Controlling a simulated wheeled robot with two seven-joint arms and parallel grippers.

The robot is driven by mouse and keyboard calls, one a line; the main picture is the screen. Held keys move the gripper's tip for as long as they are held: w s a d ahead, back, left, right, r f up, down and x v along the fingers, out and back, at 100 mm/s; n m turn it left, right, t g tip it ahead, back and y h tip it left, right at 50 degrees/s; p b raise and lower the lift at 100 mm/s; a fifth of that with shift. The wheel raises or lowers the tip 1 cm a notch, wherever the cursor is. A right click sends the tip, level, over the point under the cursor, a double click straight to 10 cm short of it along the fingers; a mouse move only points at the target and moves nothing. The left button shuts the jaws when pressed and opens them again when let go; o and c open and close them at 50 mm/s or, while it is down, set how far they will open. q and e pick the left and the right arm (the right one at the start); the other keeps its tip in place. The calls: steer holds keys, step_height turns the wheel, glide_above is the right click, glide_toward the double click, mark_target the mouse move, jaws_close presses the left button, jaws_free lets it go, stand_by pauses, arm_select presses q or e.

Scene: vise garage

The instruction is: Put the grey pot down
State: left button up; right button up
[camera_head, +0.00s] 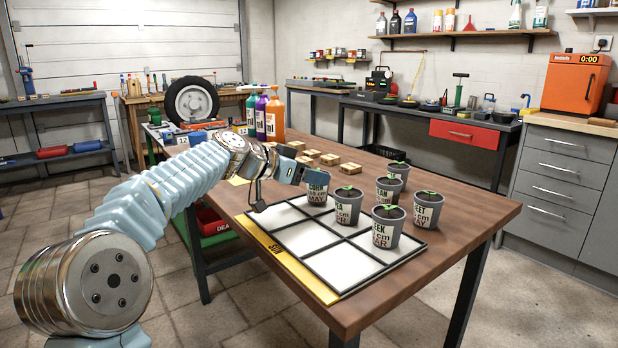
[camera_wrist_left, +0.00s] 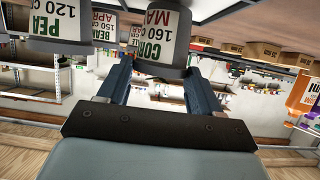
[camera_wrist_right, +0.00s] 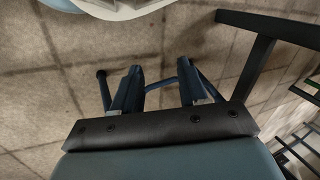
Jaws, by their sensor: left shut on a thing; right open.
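My left gripper (camera_head: 308,175) is shut on a grey pot labelled CORN (camera_head: 317,188) at the back left of the gridded tray (camera_head: 343,289). In the left wrist view the fingers (camera_wrist_left: 158,82) close around the corn pot (camera_wrist_left: 158,40), with its label showing upside down. The pot looks roughly upright; I cannot tell whether its base touches the tray. My right gripper (camera_wrist_right: 158,68) is open and empty above the floor.
The front left cells of the tray are bare, beside a yellow strip (camera_head: 290,268). Several small wooden blocks (camera_head: 330,159) lie behind the tray on the wooden table (camera_head: 462,220). An orange bottle (camera_head: 274,121) and others stand at the table's back left.

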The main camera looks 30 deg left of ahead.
arm_select(q)
steer(key=shift+f, duration=0.3)
steer(key=shift+f, duration=0.15)
steer(key=o, duration=1.1)
steer(key=shift+r, duration=0.2)
steer(key=shift+s+a, duration=0.15)
steer(key=shift+s, duration=0.1)
steer(key=b+v, duration=0.2)
steer(key=v, duration=0.9)
steer(key=shift+s+r, duration=0.15)
steer(key=shift+s, duration=0.05)
